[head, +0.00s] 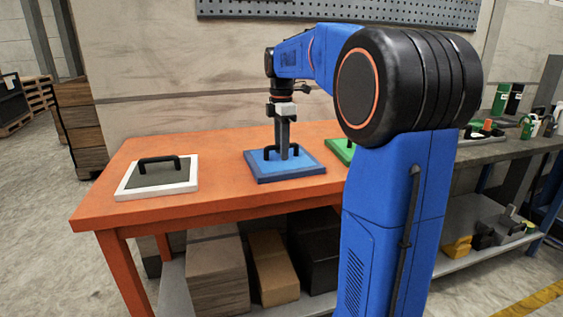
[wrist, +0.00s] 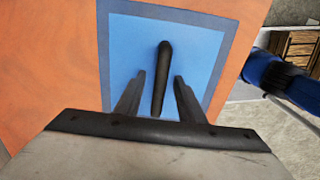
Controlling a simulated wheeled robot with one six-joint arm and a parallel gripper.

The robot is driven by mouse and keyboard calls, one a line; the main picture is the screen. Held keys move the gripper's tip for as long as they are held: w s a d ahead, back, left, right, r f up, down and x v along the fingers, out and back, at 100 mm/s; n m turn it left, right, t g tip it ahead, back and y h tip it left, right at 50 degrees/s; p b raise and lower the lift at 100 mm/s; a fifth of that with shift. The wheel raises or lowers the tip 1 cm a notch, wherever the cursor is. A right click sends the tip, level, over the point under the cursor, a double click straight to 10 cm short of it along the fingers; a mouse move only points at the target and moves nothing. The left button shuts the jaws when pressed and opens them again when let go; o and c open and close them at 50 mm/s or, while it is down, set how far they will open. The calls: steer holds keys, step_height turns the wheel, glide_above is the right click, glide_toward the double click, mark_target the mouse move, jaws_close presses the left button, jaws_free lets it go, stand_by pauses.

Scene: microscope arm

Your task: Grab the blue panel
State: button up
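The blue panel (head: 262,169) lies flat on the orange table, with a dark blue border and a black bar handle on top. In the head view my gripper (head: 284,152) points straight down at the handle, in the middle of the panel. In the wrist view the panel (wrist: 200,50) fills the centre, and its handle (wrist: 163,70) runs between the two fingers of my gripper (wrist: 157,85). The fingers stand apart, one on each side of the handle, with gaps visible. The panel rests on the table.
The orange table (head: 120,207) also holds a white-bordered panel (head: 140,187) with a dark centre and black handle at left. A green panel (head: 340,149) is at right, partly hidden by my arm. Boxes sit under the table. A grey pegboard hangs on the wall behind.

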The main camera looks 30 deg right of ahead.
jaws_close()
steer(key=shift+r, duration=0.1)
